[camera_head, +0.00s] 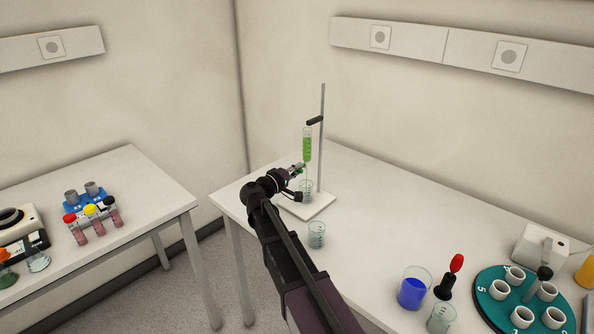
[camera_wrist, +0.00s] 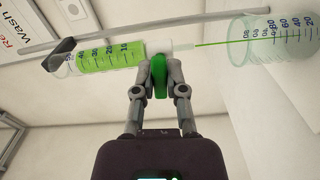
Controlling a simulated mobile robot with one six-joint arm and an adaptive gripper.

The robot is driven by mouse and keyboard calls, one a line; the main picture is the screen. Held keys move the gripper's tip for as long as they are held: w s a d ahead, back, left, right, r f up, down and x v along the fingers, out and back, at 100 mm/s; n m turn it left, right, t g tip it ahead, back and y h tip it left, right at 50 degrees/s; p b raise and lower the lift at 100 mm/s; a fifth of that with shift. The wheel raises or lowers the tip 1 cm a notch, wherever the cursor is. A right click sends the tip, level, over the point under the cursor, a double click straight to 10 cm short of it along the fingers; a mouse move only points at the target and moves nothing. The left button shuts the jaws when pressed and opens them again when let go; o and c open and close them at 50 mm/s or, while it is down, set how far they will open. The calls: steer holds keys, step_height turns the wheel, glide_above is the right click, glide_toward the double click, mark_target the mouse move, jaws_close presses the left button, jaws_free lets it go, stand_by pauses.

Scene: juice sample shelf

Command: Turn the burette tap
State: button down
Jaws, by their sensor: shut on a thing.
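The burette (camera_head: 307,145) holds green liquid and hangs from a clamp on a metal stand (camera_head: 322,110). In the wrist view the burette (camera_wrist: 100,57) lies sideways across the top, with its green tap (camera_wrist: 159,78) between my fingers. My gripper (camera_wrist: 157,66) is shut on the tap; it also shows in the head view (camera_head: 299,168). A thin green line of liquid (camera_wrist: 220,42) runs from the white tip toward a beaker (camera_wrist: 250,45). That beaker stands under the burette in the head view (camera_head: 306,190). The fingers partly hide the tap.
Another beaker (camera_head: 317,236) stands in front of the stand base (camera_head: 318,208). A blue-filled beaker (camera_head: 412,290), a red-topped dropper (camera_head: 456,264) and a teal round rack (camera_head: 490,292) are at right. A side table (camera_head: 130,170) with vials is at left.

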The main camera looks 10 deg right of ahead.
steer(key=shift+m, duration=2)
steer(key=c, duration=0.7)
jaws_free()
steer(key=shift+s+a, duration=0.1)
steer(key=shift+v, duration=5.9)
